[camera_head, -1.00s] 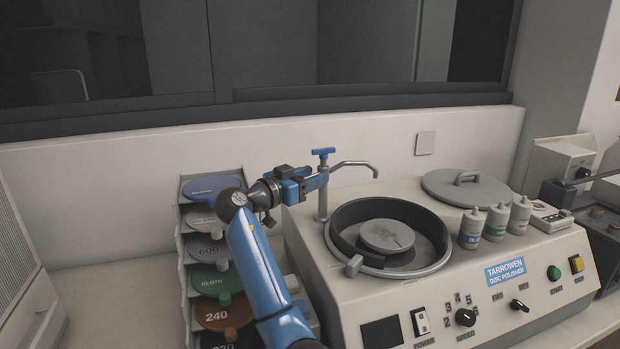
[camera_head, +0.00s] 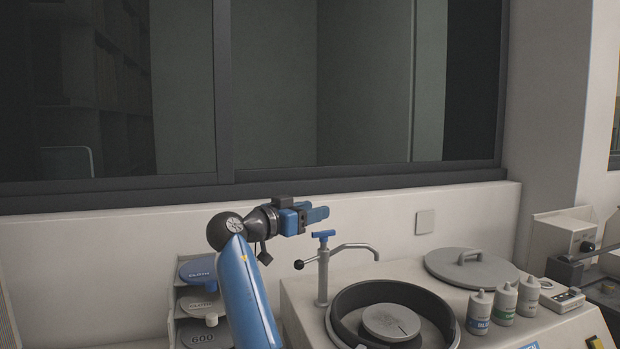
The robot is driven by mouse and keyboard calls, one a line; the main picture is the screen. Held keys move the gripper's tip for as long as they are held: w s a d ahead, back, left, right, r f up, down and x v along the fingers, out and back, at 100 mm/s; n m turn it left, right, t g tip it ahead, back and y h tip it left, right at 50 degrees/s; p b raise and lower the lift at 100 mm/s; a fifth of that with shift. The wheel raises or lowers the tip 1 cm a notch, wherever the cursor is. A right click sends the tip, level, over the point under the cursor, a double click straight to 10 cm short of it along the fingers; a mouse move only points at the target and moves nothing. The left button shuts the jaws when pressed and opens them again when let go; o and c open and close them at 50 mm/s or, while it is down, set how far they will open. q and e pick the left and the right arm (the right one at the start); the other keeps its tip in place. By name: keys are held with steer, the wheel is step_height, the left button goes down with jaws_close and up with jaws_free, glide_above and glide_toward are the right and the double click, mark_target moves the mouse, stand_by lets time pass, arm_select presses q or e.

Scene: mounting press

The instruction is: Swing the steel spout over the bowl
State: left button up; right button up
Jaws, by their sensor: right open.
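The steel spout (camera_head: 352,247) is a bent tube on an upright post (camera_head: 322,275) at the bowl's left rear, with a blue tap handle (camera_head: 323,235) on top. It points right, and its downturned tip shows above the bowl's rear rim; how far it reaches over the bowl is hard to tell. A short lever with a black ball knob (camera_head: 299,264) sticks out left of the post. The dark-walled bowl (camera_head: 350,298) holds a grey disc (camera_head: 391,322). My right gripper (camera_head: 324,214) is open and empty, above the tap handle. My left gripper is out of view.
A grey lid (camera_head: 472,266) and several white bottles (camera_head: 503,303) stand on the polisher right of the bowl. A rack of labelled discs (camera_head: 198,307) is at the left. The wall and window are close behind.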

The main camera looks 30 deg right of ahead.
step_height(320, 180, up, 8)
stand_by(0.4)
steer(key=shift+c, duration=0.3)
